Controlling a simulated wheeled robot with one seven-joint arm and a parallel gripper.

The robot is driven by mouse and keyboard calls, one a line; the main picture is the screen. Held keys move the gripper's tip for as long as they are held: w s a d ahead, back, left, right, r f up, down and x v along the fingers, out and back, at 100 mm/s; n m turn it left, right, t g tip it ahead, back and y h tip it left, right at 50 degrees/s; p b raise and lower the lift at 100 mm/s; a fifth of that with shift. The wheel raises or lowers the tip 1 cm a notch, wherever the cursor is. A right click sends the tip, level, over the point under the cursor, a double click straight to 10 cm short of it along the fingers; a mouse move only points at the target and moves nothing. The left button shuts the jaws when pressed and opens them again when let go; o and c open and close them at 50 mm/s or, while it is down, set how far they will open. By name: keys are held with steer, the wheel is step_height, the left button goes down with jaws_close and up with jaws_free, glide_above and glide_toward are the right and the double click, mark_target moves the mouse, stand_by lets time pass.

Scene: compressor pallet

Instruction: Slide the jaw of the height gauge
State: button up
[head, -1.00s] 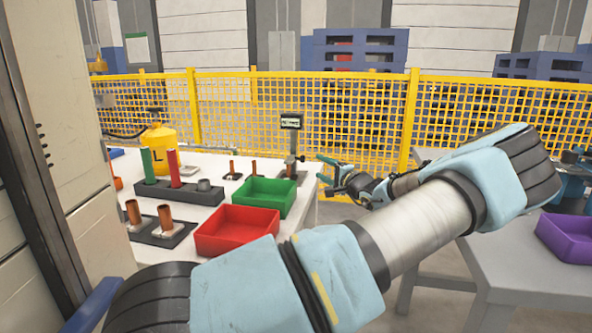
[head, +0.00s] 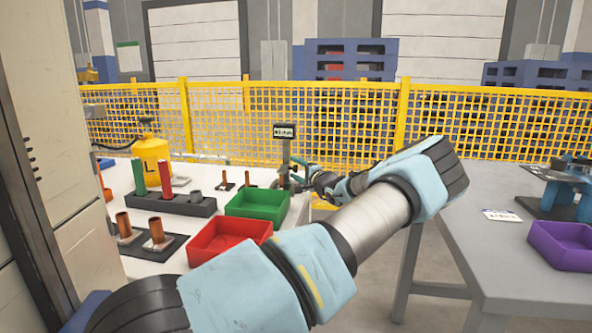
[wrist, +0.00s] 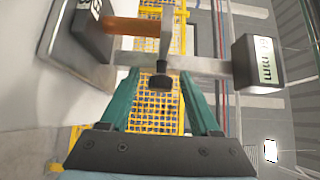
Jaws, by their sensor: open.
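The height gauge (head: 285,150) stands at the far right corner of the white table, its display (head: 284,130) on top. In the wrist view it lies sideways, with its display (wrist: 258,62) at right and its base (wrist: 75,40) at left. Its jaw (wrist: 167,35) sits partway along the column, with a dark knob (wrist: 159,82) facing me. A copper-coloured tube (wrist: 135,27) reaches from the base side to near the jaw; I cannot tell if they touch. My gripper (wrist: 159,73) is open, its teal fingers on either side of the knob. In the head view my gripper (head: 290,172) is beside the column.
A green tray (head: 257,207) and a red tray (head: 228,240) stand on the white table near my arm. A black rack (head: 180,204) holds a green and a red cylinder. A yellow mesh fence (head: 345,125) runs behind. A grey table (head: 480,230) with a purple tray (head: 565,246) is at right.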

jaws_close()
stand_by(0.5)
stand_by(0.9)
